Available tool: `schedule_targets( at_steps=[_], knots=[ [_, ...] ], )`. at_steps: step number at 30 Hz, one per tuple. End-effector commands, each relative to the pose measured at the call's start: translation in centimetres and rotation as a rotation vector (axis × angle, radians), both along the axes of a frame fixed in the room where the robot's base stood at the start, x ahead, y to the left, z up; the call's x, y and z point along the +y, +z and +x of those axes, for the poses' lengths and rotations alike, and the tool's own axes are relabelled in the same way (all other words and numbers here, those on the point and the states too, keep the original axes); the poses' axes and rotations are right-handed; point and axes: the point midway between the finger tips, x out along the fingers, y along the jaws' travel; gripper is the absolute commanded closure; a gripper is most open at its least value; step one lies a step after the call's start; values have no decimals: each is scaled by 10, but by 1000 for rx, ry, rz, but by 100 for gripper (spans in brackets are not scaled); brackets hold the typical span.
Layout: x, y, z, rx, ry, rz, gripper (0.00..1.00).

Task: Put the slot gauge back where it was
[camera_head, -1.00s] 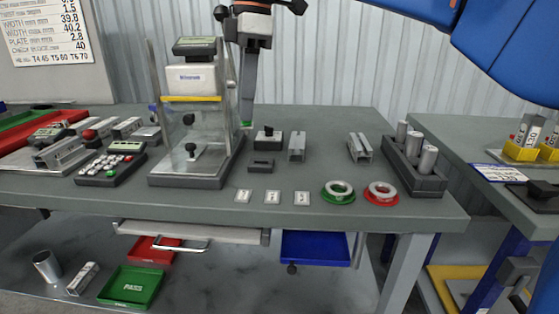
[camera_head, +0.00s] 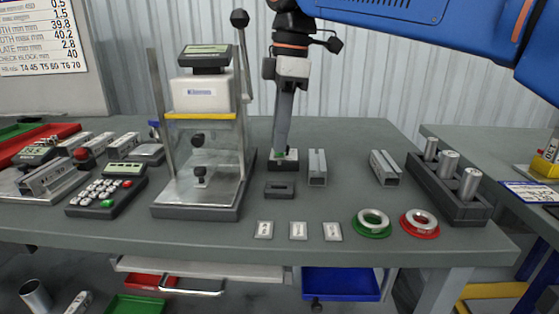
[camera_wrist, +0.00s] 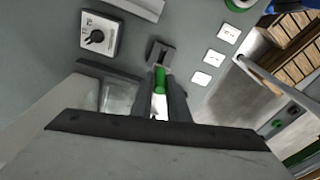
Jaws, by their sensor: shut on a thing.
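My gripper (camera_head: 284,148) points down over the table, right of the glass-sided stand. The rest of the gauge is mostly hidden by the fingers. A small dark block with a slot (camera_head: 279,190) lies on the table in front of the gripper; it also shows just beyond the green part in the wrist view (camera_wrist: 162,54). I cannot tell whether gauge and block touch.
A square block with a black knob (camera_wrist: 98,36) stands just behind the slotted block. The stand (camera_head: 197,212) is close on the left. Grey channel pieces (camera_head: 317,168) stand right. White cards (camera_head: 264,230) and green and red ring trays (camera_head: 371,224) line the front.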

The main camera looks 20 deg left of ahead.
Motion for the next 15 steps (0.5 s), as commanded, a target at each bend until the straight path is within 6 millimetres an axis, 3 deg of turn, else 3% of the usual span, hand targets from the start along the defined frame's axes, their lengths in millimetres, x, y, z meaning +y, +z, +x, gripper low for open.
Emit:
schedule_targets(
  at_steps=[15],
  knots=[
    [0, -49, 0, -1, -1, 0, 100]
  ],
)
